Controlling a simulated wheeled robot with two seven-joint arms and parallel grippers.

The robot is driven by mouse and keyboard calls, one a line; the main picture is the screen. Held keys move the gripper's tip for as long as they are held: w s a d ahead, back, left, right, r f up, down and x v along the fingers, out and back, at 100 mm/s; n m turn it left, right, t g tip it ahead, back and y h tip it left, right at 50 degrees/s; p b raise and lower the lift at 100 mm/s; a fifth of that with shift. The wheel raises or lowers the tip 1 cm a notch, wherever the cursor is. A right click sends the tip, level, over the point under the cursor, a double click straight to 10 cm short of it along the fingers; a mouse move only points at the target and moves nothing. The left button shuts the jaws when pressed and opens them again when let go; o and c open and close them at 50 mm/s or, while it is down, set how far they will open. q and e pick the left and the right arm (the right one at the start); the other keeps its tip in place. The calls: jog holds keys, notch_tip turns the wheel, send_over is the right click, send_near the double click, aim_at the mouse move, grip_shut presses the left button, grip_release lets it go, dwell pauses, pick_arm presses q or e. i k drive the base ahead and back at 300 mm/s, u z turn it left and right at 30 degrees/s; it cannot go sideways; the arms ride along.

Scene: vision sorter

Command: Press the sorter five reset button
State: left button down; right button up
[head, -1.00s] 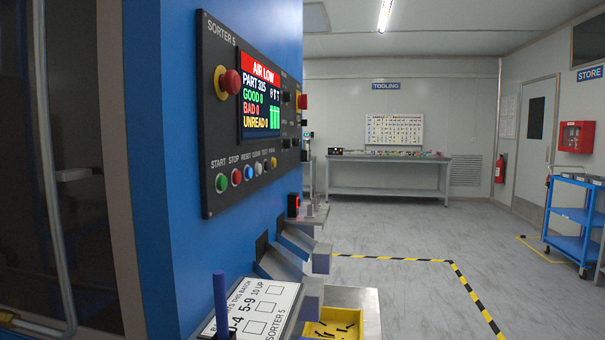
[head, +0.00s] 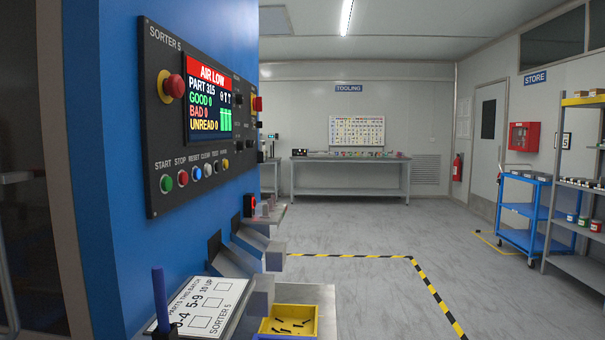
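The sorter five control panel (head: 165,130) is a dark plate on the blue machine side, at the left in the head view. Its screen (head: 208,97) reads AIR LOW, PART 315, GOOD 0, BAD 0, UNREAD 0. Below it is a row of labelled buttons. The blue reset button (head: 196,173) sits between the red stop button (head: 183,178) and a pale clear button (head: 208,169). The green start button (head: 166,184) is at the row's left end. A red emergency knob (head: 174,86) is left of the screen. Neither of my grippers is in view.
A ledge below the panel holds a batch card (head: 205,305), a blue upright post (head: 160,300) and a yellow bin (head: 288,322) of dark parts. Metal chutes (head: 235,260) stick out. Open floor (head: 370,275) lies right, with striped tape. A blue cart (head: 525,210) and shelving stand far right.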

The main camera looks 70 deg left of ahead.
aim_at(197, 173)
jog(key=z, duration=0.1)
jog(key=i, duration=3.4)
jog(key=u, duration=4.2)
jog(key=i, duration=1.4)
jog(key=u, duration=0.05)
